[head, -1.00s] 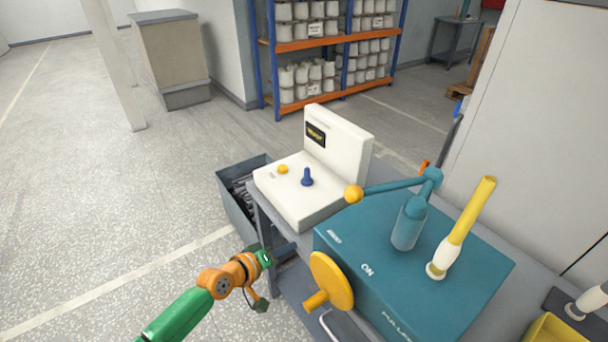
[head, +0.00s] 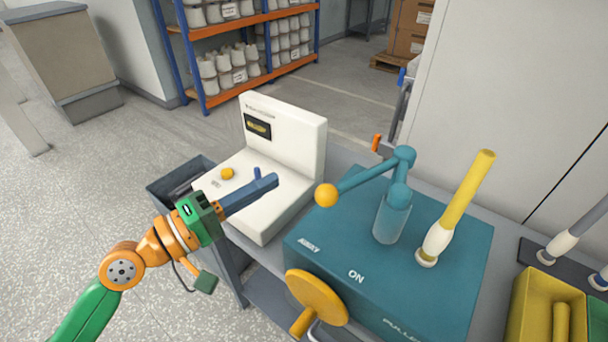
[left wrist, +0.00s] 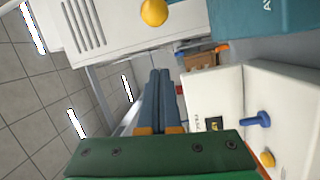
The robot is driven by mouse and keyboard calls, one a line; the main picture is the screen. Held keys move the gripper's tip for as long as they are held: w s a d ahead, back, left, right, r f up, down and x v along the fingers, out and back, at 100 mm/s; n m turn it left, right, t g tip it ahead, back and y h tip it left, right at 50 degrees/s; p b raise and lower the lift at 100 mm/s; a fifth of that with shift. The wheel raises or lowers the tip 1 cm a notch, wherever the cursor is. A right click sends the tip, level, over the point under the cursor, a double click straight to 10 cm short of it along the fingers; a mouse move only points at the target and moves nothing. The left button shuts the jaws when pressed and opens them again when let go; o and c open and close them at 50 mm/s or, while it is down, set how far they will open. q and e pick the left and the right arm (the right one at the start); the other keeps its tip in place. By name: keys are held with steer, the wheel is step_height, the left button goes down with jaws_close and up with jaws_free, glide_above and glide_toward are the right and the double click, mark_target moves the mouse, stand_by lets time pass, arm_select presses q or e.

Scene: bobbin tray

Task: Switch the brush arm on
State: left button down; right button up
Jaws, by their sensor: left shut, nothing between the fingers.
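The brush arm is a teal jointed lever (head: 368,178) on a teal machine box (head: 450,262), with a yellow ball (head: 326,195) at its left end. The box top reads "ON" near its front edge and "AWAY" to the left. The yellow ball also shows at the top of the left wrist view (left wrist: 154,12). My left gripper (head: 272,183) is shut and empty, in front of the white device and left of the ball, apart from it. Its fingers also show in the left wrist view (left wrist: 160,75). My right gripper is not in view.
A white device (head: 262,210) with a small screen, a yellow button and a blue knob stands left of the box. A yellow handwheel (head: 317,298) is on the box front. A yellow-and-white bobbin (head: 455,210) stands on the box. A yellow bin (head: 545,310) is at right.

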arm_select(q)
steer(key=d+p, duration=0.4)
steer(key=d, duration=0.3)
steer(key=shift+w, duration=0.35)
steer(key=shift+w+f, duration=0.1)
steer(key=shift+f, duration=0.05)
steer(key=shift+a, duration=0.1)
